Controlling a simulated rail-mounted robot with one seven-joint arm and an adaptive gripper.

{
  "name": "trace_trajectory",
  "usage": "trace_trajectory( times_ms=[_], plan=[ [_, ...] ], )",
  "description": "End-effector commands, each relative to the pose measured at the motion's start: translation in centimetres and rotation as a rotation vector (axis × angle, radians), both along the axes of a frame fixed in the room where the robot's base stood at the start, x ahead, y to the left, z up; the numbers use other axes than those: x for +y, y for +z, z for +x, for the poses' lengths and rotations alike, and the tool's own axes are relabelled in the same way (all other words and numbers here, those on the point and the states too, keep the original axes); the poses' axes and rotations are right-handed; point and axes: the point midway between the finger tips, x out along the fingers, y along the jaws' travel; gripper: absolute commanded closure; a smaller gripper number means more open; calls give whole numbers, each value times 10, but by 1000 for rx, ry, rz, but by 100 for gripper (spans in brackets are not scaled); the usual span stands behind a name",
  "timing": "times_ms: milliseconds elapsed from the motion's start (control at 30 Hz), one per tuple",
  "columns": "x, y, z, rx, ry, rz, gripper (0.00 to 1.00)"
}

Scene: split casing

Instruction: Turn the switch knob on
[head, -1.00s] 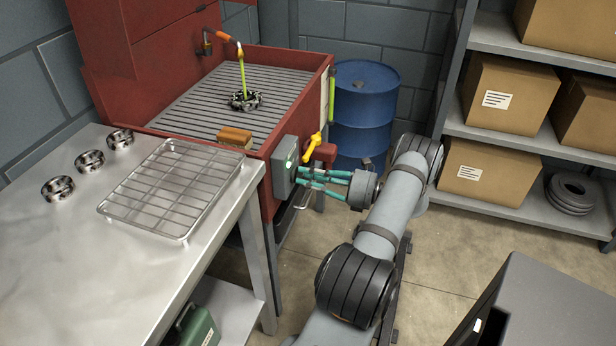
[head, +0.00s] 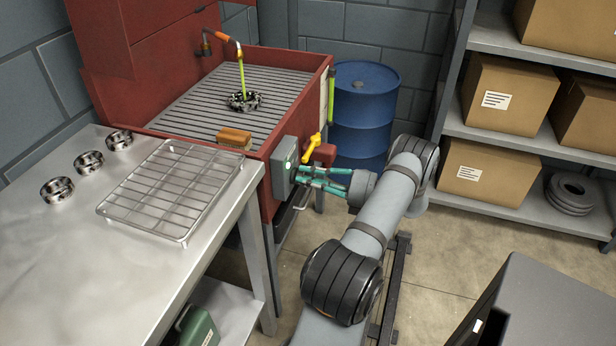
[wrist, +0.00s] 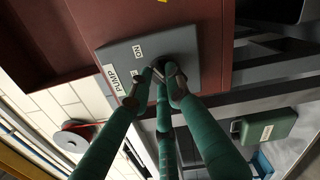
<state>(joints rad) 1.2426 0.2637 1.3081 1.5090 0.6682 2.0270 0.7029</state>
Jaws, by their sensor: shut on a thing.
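The grey switch box (head: 284,160) is mounted on the front of the red wash basin, with a small green light (head: 289,166) lit on its face. My gripper (head: 301,177) has teal fingers and reaches the box from the right. In the wrist view my gripper (wrist: 167,76) is shut around the knob. The knob's pointing direction is hard to read.
A yellow valve handle (head: 312,148) sits close above my fingers. The red basin (head: 160,52) holds a brush (head: 235,137) and a dark ring part (head: 245,101). A steel table (head: 90,240) with a wire rack (head: 170,190) stands left; a blue drum (head: 364,105) stands behind.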

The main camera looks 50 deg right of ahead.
Motion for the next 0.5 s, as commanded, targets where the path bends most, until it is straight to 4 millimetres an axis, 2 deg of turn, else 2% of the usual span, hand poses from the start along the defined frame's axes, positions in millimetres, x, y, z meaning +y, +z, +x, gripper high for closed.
trace_trajectory(
  times_ms=[33,267,300,500],
  plan=[
    [4,-5,-2,10,11,2,100],
    [4,-5,-2,11,12,1,100],
    [4,-5,-2,11,12,1,81],
    [3,-3,-2,8,10,0,69]
  ],
)
